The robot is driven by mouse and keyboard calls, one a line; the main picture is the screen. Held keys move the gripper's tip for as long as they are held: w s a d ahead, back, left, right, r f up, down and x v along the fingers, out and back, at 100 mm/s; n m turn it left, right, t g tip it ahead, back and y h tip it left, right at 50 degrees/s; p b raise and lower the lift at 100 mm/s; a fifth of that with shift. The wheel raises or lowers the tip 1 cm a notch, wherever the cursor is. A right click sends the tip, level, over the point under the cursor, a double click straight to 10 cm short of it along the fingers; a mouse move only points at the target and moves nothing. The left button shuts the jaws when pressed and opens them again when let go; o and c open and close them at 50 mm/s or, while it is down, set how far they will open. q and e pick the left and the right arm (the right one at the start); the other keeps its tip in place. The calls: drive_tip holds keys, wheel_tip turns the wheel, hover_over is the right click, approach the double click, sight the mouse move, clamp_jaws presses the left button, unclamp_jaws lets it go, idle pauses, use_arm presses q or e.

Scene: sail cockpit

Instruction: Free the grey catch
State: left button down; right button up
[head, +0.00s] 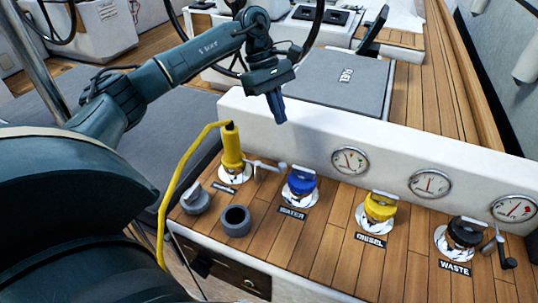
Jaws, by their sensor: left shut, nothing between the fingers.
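A yellow plug (232,148) with a yellow cable stands upright in a round chrome fitting on the wooden counter. A small grey lever-like catch (268,165) sits against the right side of the plug, reaching toward the blue cap. Its exact engagement with the plug is too small to tell. My left gripper (279,112) is shut and empty, pointing down above and a little right of the plug, apart from plug and catch. My right gripper is not in view.
A grey cap (195,199) and an open grey cup (236,220) are in front of the plug. Blue (301,182), yellow (380,207) and black (464,233) caps line the counter rightward. Gauges (350,161) are on the white wall behind. The yellow cable (172,190) hangs left.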

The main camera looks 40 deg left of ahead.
use_arm(q)
drive_tip(key=shift+y, duration=0.7)
drive_tip(key=a+f+b, duration=0.1)
drive_tip(key=a, duration=0.1)
drive_tip(key=a+f+b, duration=0.1)
drive_tip(key=a+f, duration=0.1)
drive_tip(key=shift+w+b, duration=0.1)
drive_tip(key=shift+b, duration=0.3)
drive_tip(key=x, duration=1)
